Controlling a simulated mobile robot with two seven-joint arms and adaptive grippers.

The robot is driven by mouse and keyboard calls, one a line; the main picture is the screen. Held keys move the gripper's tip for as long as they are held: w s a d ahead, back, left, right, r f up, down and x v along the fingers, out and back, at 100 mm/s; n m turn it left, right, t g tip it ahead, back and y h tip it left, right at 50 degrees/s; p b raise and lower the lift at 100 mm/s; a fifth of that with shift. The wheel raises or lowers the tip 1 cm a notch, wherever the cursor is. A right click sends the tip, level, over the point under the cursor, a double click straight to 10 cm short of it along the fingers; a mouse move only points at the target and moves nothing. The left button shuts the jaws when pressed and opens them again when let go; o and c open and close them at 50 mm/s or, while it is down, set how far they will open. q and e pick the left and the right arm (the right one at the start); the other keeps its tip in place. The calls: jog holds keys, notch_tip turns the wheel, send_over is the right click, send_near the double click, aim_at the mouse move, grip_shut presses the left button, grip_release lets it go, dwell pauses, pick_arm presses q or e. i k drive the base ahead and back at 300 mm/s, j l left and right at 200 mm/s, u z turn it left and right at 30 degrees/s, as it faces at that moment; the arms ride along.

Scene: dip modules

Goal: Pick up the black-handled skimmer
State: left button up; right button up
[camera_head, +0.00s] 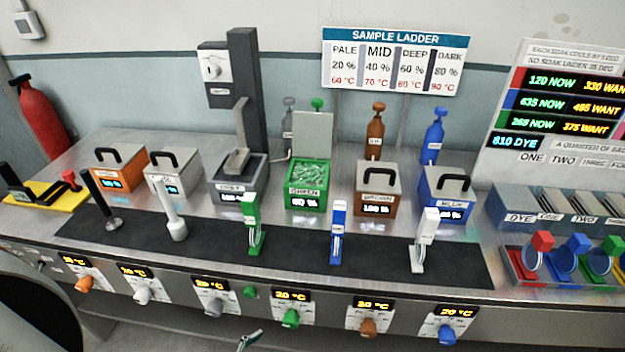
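The black-handled skimmer (101,201) is at the left end of the dark mat (290,250). Its black handle leans up to the left, and its small metal end (112,224) rests on the mat. Nothing holds it. A white-handled tool (172,208) stands to its right, apart from it.
Lidded baths (119,172) stand behind the mat, with an open green bath (307,192) among them. Green, blue and white clip tools (339,232) stand farther right. Knobs (142,295) line the front edge. A yellow board (45,196) lies at left.

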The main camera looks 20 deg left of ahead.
aim_at(115, 225)
jog(key=k+u, duration=0.1)
jog(key=k, duration=0.55)
jog(key=u, duration=1.5)
jog(key=l+u, duration=0.35)
jog(key=l, duration=0.3)
